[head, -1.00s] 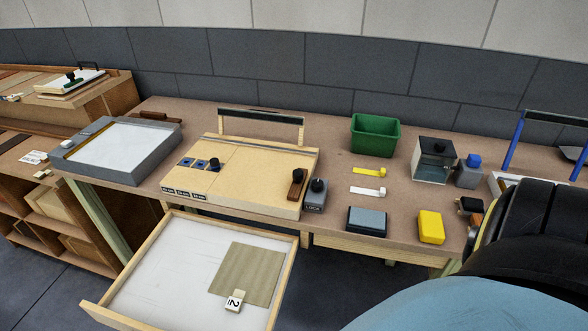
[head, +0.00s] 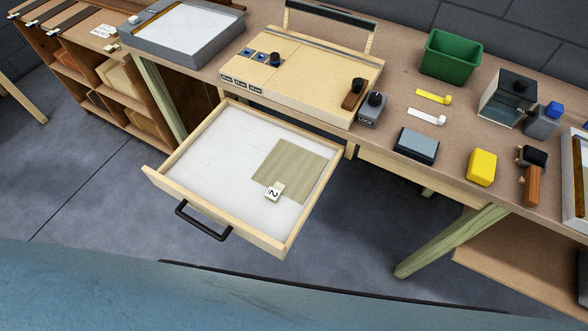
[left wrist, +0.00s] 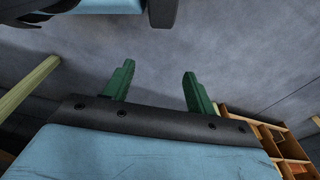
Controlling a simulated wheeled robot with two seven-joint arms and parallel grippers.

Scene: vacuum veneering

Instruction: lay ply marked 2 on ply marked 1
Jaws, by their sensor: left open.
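The ply marked 2 (head: 291,166) is a thin olive-tan square lying flat in the open drawer (head: 214,168). A white tag with the digit 2 (head: 275,190) sits at its near edge. I see no ply marked 1 that I can identify. My left gripper (left wrist: 158,85) shows in the left wrist view with its two green fingers apart and nothing between them; grey floor lies beyond. Neither gripper shows in the head view.
The drawer's black handle (head: 202,221) faces me. On the bench (head: 398,103) are a wooden board unit (head: 320,75), a grey-framed white panel (head: 190,35), a green bin (head: 450,56), a yellow block (head: 482,167) and a grey-blue block (head: 416,145). Floor in front is clear.

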